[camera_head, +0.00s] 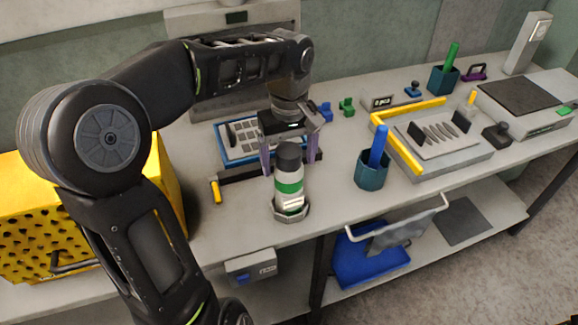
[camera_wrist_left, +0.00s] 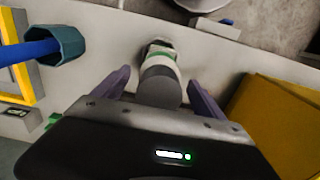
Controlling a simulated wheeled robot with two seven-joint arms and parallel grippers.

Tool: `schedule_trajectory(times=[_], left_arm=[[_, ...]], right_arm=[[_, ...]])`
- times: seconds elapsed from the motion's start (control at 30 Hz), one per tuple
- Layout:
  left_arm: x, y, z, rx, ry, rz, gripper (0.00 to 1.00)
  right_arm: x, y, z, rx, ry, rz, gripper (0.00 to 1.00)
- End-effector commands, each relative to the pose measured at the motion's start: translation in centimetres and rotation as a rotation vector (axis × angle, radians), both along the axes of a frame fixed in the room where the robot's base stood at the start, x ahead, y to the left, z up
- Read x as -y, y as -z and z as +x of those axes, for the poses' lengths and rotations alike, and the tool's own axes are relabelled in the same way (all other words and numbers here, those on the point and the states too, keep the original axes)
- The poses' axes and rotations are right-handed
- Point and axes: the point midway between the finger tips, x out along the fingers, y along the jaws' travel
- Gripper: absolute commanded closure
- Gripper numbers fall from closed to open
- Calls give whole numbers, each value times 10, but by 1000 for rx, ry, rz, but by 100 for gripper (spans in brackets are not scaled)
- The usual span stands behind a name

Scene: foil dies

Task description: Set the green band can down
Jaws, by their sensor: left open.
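The green band can (camera_head: 289,182) is white with a dark grey cap and a green band. It stands upright in a small grey ring-like holder (camera_head: 292,211) near the table's front edge. My left gripper (camera_head: 291,160) is open at the can, with its purple fingers on either side. In the left wrist view the can (camera_wrist_left: 160,77) shows between the fingers of the left gripper (camera_wrist_left: 159,80), with a gap on both sides. The can's foot is at the holder (camera_wrist_left: 157,46). My right gripper is not in view.
A yellow perforated box (camera_head: 75,215) stands at the left. A blue-framed tray (camera_head: 226,154) lies behind the can. A teal cup (camera_head: 372,171) with a blue rod stands to the right, before a yellow-edged fixture (camera_head: 400,142). The table between can and cup is clear.

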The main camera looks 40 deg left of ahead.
Motion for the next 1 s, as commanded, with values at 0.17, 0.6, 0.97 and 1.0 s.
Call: schedule_trajectory(times=[0.17, 0.6, 0.97, 1.0], left_arm=[[0, -39, 2, 6, 2, 1, 19], [0, -94, 0, 0, 1, 0, 19], [0, -93, 0, 0, 1, 0, 19], [0, -93, 0, 0, 1, 0, 19]], right_arm=[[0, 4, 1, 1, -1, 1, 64], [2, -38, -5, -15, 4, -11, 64], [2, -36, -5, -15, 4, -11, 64], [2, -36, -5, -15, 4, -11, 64]])
